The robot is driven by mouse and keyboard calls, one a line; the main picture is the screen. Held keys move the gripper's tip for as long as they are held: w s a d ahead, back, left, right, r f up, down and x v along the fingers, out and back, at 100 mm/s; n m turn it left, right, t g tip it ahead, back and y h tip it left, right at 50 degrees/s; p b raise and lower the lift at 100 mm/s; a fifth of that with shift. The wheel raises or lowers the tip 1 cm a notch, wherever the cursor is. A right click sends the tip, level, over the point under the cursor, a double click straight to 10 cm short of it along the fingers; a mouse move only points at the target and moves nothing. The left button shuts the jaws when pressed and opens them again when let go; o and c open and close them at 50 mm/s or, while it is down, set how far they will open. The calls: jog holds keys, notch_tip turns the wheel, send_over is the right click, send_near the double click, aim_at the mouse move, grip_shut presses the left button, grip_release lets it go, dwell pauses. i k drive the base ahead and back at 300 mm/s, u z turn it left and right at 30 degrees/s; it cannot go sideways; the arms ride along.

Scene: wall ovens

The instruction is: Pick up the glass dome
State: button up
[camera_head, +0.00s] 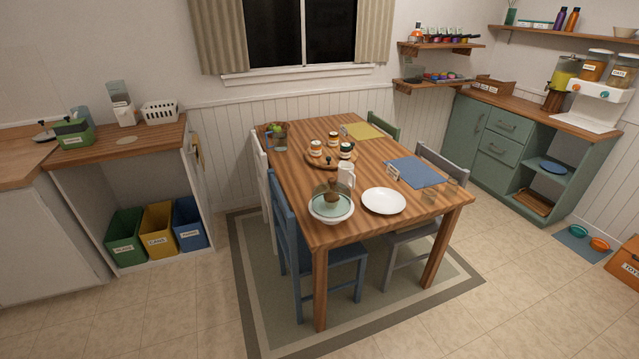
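A clear dome-like cover (329,190) seems to stand near the front edge of the wooden dining table (345,235). It is see-through and its outline is hard to make out. A brown knobbed thing shows at the same place; I cannot tell whether it is under the dome or part of it. Below is a pale green round surface in a white round dish (331,216). A white mug or jug (346,174) stands close behind it, and a white plate (383,201) lies to its right. My gripper is not in view.
A round wooden tray (322,164) with several jars sits mid-table, near blue (415,172) and yellow (362,131) mats. The floor in front is clear.

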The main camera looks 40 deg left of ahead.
aim_at(330, 198)
jog(key=u, duration=0.65)
jog(key=i, duration=1)
jog(key=u, duration=2)
jog(key=i, duration=1.05)
jog(key=u, duration=0.6)
